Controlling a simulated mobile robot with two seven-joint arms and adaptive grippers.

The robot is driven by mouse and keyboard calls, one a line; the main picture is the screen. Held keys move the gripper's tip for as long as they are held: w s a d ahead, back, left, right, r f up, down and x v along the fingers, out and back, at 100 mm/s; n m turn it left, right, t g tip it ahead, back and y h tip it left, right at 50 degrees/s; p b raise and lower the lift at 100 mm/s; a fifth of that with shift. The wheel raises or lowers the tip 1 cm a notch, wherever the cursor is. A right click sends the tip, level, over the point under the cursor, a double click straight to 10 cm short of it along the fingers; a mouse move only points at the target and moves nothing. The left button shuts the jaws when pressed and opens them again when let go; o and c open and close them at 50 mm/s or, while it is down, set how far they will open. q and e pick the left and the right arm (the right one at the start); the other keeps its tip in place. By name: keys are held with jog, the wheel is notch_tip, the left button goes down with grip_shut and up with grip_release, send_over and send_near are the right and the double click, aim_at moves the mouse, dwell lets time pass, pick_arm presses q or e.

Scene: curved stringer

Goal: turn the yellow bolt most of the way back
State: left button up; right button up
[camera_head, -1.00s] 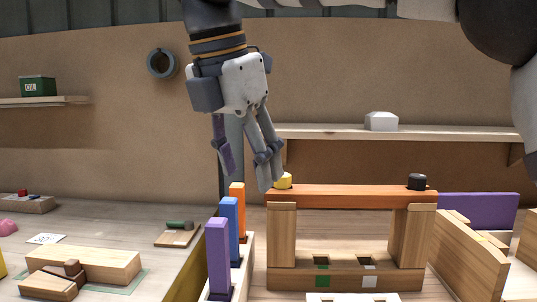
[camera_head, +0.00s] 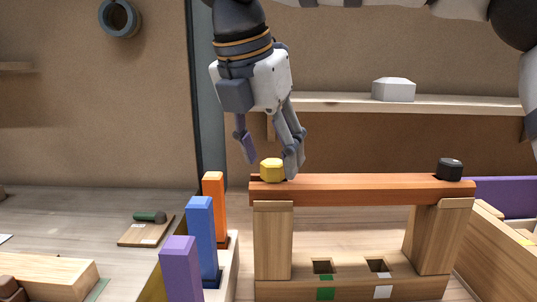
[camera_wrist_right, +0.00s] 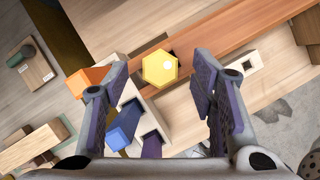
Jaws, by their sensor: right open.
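The yellow bolt (camera_head: 271,169) has a hexagonal head and sits on the left end of the orange-brown beam (camera_head: 360,188). My right gripper (camera_head: 270,156) is open, with one finger left of the bolt and the other just right of it in the head view. The right wrist view shows the yellow bolt (camera_wrist_right: 160,68) from above, between the spread fingertips of my right gripper (camera_wrist_right: 160,80) with a gap on both sides. Neither finger visibly grips it. My left gripper is not in view.
A black bolt (camera_head: 449,169) sits on the beam's right end. Orange (camera_head: 213,205), blue (camera_head: 201,240) and purple (camera_head: 181,268) posts stand close to the left. A shelf (camera_head: 345,103) with a white block (camera_head: 393,89) is behind. Wooden uprights support the beam.

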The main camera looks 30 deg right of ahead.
jog(key=shift+w+d+f, duration=0.1)
jog(key=shift+d+f, duration=0.15)
jog(key=shift+f, duration=0.25)
grip_shut()
jog(key=shift+r, duration=0.15)
jog(key=shift+s+r+n+t+p, duration=0.45)
jog(key=shift+n+p, duration=0.1)
jog(key=shift+n, duration=0.25)
jog(key=n, duration=0.1)
jog(key=n+y, duration=0.1)
jog(key=shift+w+f+n+t, duration=0.3)
jog(key=shift+f+t, duration=0.05)
jog(key=shift+f, duration=0.05)
jog(key=shift+d+n+y, duration=0.15)
jog(key=shift+n+y, duration=0.25)
jog(key=shift+n, duration=0.8)
jog(key=shift+n+t, duration=0.3)
jog(key=shift+n, duration=0.4)
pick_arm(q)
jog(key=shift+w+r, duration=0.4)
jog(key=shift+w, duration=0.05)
